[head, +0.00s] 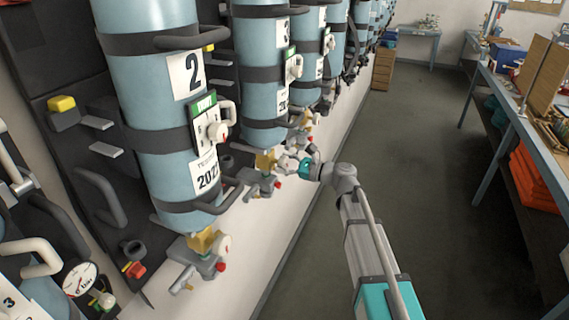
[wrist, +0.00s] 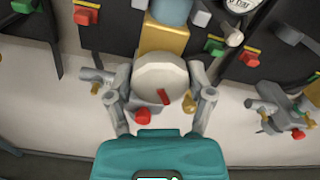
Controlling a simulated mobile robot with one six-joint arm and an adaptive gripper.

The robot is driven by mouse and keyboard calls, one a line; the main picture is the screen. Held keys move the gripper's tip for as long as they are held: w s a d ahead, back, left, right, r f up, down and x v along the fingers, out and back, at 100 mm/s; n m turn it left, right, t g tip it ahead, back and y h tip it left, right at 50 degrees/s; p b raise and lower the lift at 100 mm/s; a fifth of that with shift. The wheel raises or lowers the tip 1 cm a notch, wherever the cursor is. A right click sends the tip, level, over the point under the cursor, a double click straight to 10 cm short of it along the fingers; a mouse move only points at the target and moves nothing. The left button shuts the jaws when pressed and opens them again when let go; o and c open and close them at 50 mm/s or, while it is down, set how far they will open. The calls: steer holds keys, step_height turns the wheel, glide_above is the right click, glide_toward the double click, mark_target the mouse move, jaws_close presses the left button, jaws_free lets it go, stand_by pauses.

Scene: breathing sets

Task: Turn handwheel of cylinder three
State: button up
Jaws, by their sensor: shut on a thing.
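In the wrist view, the handwheel (wrist: 155,77) is a pale round knob with a red mark pointing down and slightly right. My gripper (wrist: 161,86) is shut on it, one finger on each side of its rim. A brass-coloured valve body (wrist: 163,39) shows behind the wheel. In the head view, my gripper (head: 291,162) is at the valve (head: 265,160) under the second blue cylinder (head: 261,85) in the row, past the one marked 2. My gripper largely hides the wheel there.
The cylinder marked 2 (head: 158,95), with its own valve and pale wheel (head: 222,246), stands nearer. More cylinders recede along the wall. A red knob (wrist: 143,116) sits just below the held wheel. A workbench (head: 510,100) is at right, with clear floor (head: 400,170) between.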

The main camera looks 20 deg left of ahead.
steer(key=n, duration=0.5)
steer(key=shift+n, duration=0.4)
steer(key=o, duration=1.1)
steer(key=shift+d, duration=0.1)
steer(key=s+d, duration=0.1)
steer(key=d, duration=1)
steer(key=shift+d, duration=0.3)
stand_by(1.6)
